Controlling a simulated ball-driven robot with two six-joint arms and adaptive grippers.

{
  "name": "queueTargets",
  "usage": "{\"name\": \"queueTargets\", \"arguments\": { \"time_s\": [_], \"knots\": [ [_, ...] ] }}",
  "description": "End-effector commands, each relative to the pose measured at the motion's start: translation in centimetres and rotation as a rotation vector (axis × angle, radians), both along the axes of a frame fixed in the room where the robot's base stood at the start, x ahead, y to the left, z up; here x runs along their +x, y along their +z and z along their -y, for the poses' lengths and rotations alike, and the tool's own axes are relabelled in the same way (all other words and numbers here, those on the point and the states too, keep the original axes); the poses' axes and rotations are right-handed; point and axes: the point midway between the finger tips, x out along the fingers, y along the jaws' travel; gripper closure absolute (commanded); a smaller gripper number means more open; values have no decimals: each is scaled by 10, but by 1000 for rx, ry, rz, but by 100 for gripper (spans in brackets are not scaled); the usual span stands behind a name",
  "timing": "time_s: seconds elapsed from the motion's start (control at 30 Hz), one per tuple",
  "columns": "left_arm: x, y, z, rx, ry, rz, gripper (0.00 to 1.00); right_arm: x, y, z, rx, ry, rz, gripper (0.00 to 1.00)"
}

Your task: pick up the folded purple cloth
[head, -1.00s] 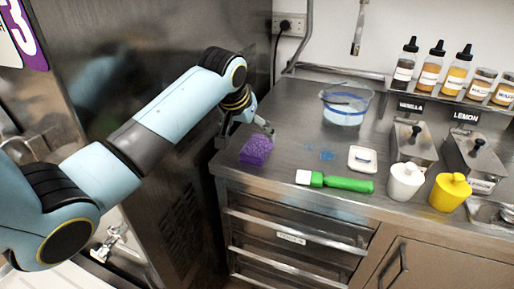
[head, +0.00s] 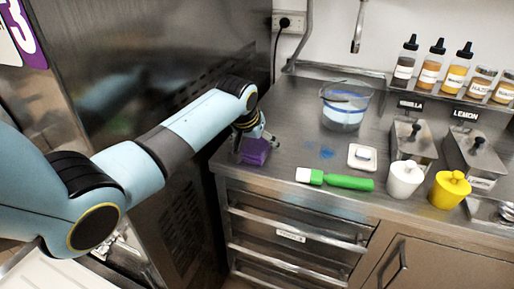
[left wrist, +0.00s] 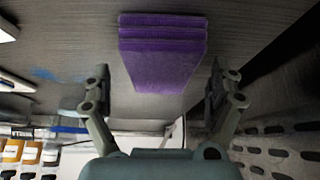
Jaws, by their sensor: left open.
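The folded purple cloth (head: 255,153) lies at the left front corner of the steel counter in the head view. In the left wrist view the cloth (left wrist: 163,50) shows its stacked layers at the top middle, between and beyond the fingertips. My left gripper (head: 254,142) is over the cloth and hides part of its top in the head view. In the left wrist view the left gripper (left wrist: 160,85) is open, one finger on each side of the cloth, with gaps between. My right gripper is not in view.
A green bottle (head: 345,183) with a white cap lies right of the cloth. Behind are a blue puddle (head: 326,153), a white dish (head: 362,158) and a clear tub (head: 345,112). White (head: 405,180) and yellow (head: 449,190) jars stand further right. A steel cabinet wall (head: 180,60) is at left.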

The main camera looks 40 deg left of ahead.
Motion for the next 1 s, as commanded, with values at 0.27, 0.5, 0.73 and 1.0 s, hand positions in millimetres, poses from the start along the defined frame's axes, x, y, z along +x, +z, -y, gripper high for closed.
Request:
{"name": "queueTargets", "arguments": {
  "time_s": [0.27, 0.5, 0.73, 1.0],
  "knots": [
    [0, -3, 0, 0, 0, -1, 8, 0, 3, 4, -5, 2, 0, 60],
    [0, -5, 0, 0, 0, 0, 8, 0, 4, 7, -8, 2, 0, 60],
    [0, -5, 0, 0, 0, 0, 25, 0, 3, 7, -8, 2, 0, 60],
    [0, -5, 0, 0, 0, 0, 60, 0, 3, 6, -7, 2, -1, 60]
  ]
}}
